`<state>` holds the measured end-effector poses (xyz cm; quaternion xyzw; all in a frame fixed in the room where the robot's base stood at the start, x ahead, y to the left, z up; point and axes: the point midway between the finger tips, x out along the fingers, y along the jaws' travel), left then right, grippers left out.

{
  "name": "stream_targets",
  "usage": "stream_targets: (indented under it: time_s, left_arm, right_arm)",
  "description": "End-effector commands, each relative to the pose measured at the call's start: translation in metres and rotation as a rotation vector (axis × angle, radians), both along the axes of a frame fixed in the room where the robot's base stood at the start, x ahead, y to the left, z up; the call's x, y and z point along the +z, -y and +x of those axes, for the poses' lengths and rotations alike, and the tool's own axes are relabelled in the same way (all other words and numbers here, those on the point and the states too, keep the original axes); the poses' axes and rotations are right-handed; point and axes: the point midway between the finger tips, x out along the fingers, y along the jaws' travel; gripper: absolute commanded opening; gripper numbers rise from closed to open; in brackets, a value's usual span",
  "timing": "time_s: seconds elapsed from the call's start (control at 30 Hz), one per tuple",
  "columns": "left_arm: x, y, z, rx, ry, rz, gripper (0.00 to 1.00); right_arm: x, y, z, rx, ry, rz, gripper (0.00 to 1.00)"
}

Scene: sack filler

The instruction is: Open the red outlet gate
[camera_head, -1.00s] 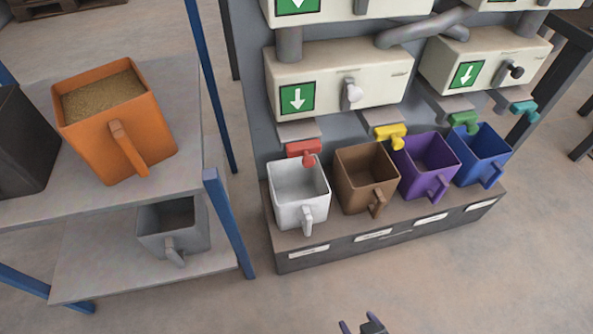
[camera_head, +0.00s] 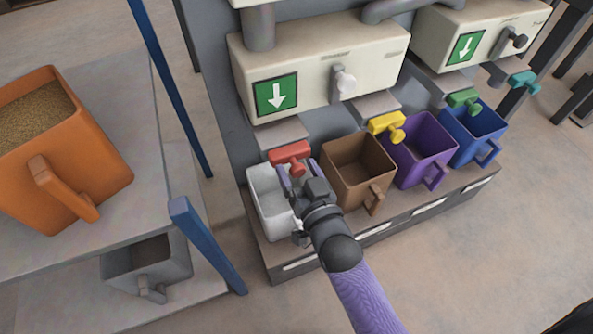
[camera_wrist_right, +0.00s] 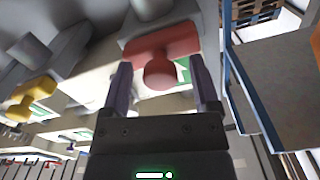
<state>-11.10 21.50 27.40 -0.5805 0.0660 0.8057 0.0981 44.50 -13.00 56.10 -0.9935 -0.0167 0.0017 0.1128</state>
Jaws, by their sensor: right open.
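The red outlet gate (camera_head: 290,155) sits under the left chute of the machine, above the white bin (camera_head: 265,196). It has a rounded knob at its front. My right gripper (camera_head: 297,172) is open just in front of the gate and partly covers the white bin. In the right wrist view, the red gate (camera_wrist_right: 162,58) with its round knob lies ahead, between the two purple fingers of the gripper (camera_wrist_right: 163,88). The fingers look apart from the knob, though the exact gap is hard to tell. My left gripper is not in view.
Yellow (camera_head: 387,124), green (camera_head: 464,98) and teal (camera_head: 524,82) gates are to the right. Brown (camera_head: 358,172), purple (camera_head: 424,152) and blue (camera_head: 474,132) bins stand beside the white one. A shelf at left holds an orange bin (camera_head: 95,160) of grain; its blue post (camera_head: 205,243) stands nearby.

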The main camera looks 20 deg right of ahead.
Motion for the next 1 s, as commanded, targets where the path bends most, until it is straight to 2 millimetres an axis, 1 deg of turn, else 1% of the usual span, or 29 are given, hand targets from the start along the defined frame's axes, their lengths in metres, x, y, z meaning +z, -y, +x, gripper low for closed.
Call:
stream_targets:
  time_s: [0.1,0.27,0.3,0.47,0.5,0.57,0.6,0.67,1.0]
  left_arm:
    - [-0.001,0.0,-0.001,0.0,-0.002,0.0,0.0]
    - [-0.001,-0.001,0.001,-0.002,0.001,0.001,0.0]
    - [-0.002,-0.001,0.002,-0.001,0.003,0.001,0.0]
    - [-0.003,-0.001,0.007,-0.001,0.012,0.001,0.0]
    - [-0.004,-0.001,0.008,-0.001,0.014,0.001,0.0]
    - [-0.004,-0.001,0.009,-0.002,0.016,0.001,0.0]
    - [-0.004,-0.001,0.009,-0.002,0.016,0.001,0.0]
    - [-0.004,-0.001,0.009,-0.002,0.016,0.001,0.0]
    - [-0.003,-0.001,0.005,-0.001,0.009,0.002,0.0]
  right_arm:
    - [0.0,0.0,0.004,0.0,0.0,0.0,0.78]
    - [0.001,0.0,0.004,0.0,0.0,-0.001,0.78]
    - [0.001,0.0,0.004,0.0,0.0,-0.001,0.76]
    - [0.001,0.0,0.003,0.0,-0.001,-0.001,0.42]
    - [0.001,0.0,0.003,0.0,-0.001,-0.001,0.34]
    - [0.001,0.0,0.003,0.0,-0.001,-0.001,0.21]
    - [0.001,0.0,0.003,0.0,-0.001,-0.001,0.13]
    - [0.001,0.0,0.003,0.0,-0.001,-0.001,0.0]
    - [0.0,0.0,0.003,0.0,-0.001,-0.001,0.0]
